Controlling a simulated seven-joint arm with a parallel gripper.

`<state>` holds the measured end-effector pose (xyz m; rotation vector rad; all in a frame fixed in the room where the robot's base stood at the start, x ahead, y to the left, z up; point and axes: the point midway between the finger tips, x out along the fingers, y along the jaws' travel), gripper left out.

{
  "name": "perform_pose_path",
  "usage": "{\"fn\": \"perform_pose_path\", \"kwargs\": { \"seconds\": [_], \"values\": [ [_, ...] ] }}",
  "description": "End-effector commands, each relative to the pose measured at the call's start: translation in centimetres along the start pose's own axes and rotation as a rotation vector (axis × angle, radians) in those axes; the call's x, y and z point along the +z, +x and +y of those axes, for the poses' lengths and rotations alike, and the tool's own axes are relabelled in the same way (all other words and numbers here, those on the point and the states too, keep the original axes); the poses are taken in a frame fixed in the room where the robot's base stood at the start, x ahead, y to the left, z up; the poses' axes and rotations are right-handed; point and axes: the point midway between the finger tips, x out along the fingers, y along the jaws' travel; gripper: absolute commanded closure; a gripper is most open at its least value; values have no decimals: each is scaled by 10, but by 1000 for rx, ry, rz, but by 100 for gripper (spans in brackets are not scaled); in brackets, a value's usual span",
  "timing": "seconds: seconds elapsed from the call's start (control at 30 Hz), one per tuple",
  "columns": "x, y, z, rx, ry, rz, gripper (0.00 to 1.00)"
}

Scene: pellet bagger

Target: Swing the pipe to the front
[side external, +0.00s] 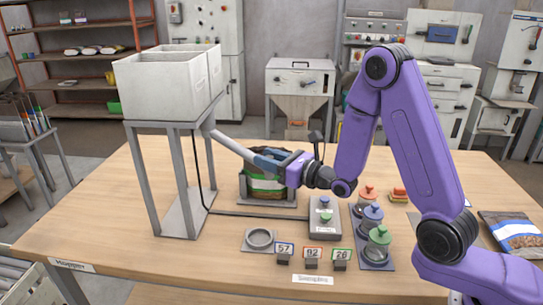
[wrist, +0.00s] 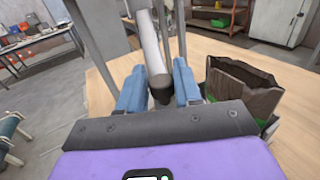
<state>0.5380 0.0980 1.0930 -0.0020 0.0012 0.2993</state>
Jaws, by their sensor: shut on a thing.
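The pipe (side external: 230,146) is a light grey tube that slopes down from the hopper (side external: 165,85), a white two-part bin on a grey frame. My gripper (side external: 262,160) has its blue fingers at the pipe's lower end. In the wrist view the pipe (wrist: 152,48) runs between the two fingers (wrist: 159,82), and its dark end shows between them. My gripper is shut on the pipe. An open dark bag (side external: 264,186) with green and white print stands just below and behind the gripper. In the wrist view the bag (wrist: 243,82) is to the right of the fingers.
The bag stands on a grey tray (side external: 285,204). A grey box with buttons (side external: 324,222), a round ring (side external: 260,240), lidded jars (side external: 376,245) and number tags (side external: 311,254) sit nearby. A filled bag (side external: 512,232) lies at the right. Bare tabletop (side external: 190,265) shows at the front left.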

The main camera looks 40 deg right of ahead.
Motion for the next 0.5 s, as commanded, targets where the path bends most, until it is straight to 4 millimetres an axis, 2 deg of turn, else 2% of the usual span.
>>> {"fn": "perform_pose_path", "kwargs": {
  "seconds": [0.5],
  "values": [
    [0,-1,-2,-54,1,-1,100]
  ]
}}
